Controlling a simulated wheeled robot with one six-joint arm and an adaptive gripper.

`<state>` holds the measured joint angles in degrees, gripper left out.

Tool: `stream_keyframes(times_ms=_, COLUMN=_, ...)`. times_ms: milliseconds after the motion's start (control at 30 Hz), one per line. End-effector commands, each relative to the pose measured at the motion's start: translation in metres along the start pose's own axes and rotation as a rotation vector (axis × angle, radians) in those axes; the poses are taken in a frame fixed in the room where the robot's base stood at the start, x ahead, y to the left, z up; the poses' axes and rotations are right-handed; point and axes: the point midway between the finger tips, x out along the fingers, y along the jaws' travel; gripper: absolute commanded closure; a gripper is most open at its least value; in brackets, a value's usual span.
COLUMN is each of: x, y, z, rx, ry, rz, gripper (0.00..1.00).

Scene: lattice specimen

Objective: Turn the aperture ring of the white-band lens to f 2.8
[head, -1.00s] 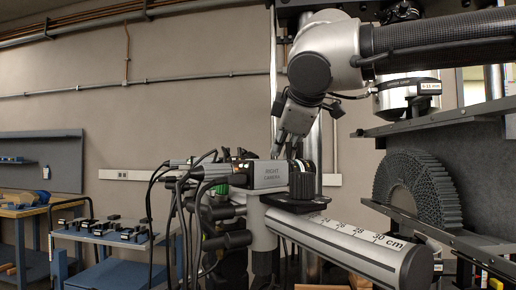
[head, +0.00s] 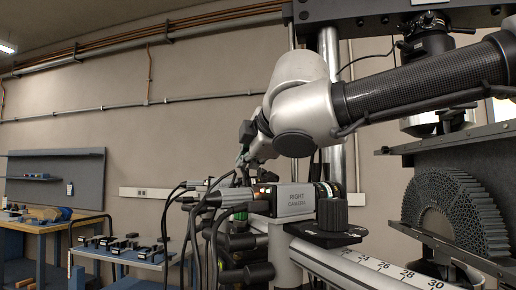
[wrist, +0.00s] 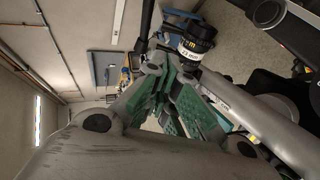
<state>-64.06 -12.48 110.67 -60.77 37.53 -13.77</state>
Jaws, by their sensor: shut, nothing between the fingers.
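My gripper (wrist: 172,98) shows large in the wrist view, its green-padded fingers drawn in with nothing between them. In the head view, my gripper (head: 243,158) is partly hidden behind my arm, above and behind the camera labelled RIGHT CAMERA (head: 294,200). That camera's lens (head: 325,190) is at its right end, with a yellowish band and partly covered by a black knob.
A rail with a centimetre scale (head: 370,268) runs below the right camera. Black cables (head: 190,222) hang left of it. The grey lattice specimen (head: 455,205) stands at right in a heavy frame. A trolley with small black items (head: 125,252) stands at left.

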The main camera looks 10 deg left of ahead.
Motion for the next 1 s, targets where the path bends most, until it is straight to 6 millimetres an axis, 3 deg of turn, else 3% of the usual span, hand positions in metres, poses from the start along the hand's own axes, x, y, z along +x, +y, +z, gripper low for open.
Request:
stream_keyframes(times_ms=233, x=0.029, y=0.000, z=0.000, rx=0.001, ry=0.000, rz=0.000, gripper=1.00)
stream_keyframes(times_ms=667, x=0.034, y=0.001, z=0.000, rx=0.001, ry=0.000, rz=0.000, gripper=1.00)
stream_keyframes(times_ms=1000, x=0.050, y=0.012, z=0.003, rx=0.000, ry=0.001, rz=0.001, gripper=1.00)
